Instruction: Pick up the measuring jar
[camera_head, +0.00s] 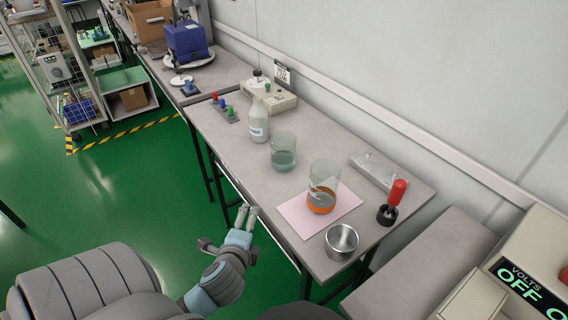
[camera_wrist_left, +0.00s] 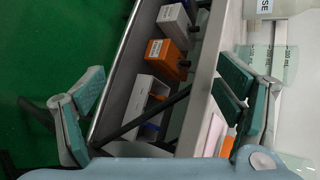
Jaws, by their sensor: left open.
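Two clear glass jars stand on the grey bench: one with grey-green contents (camera_head: 284,152), and one with orange contents (camera_head: 323,188) on a pink sheet (camera_head: 290,212). I cannot tell which one the task means. A clear jar with printed markings (camera_wrist_left: 272,64) shows at the right of the left wrist view, beyond one finger. My left gripper (camera_head: 248,210) is open and empty, off the bench's front edge, apart from both jars. Its two spread fingers also show in the left wrist view (camera_wrist_left: 165,82).
A white bottle (camera_head: 259,122), a metal cup (camera_head: 341,240) and a red-handled tool in a black holder (camera_head: 393,202) stand on the bench. Below its front edge, boxes, including an orange one (camera_wrist_left: 164,58), lie on a lower shelf.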

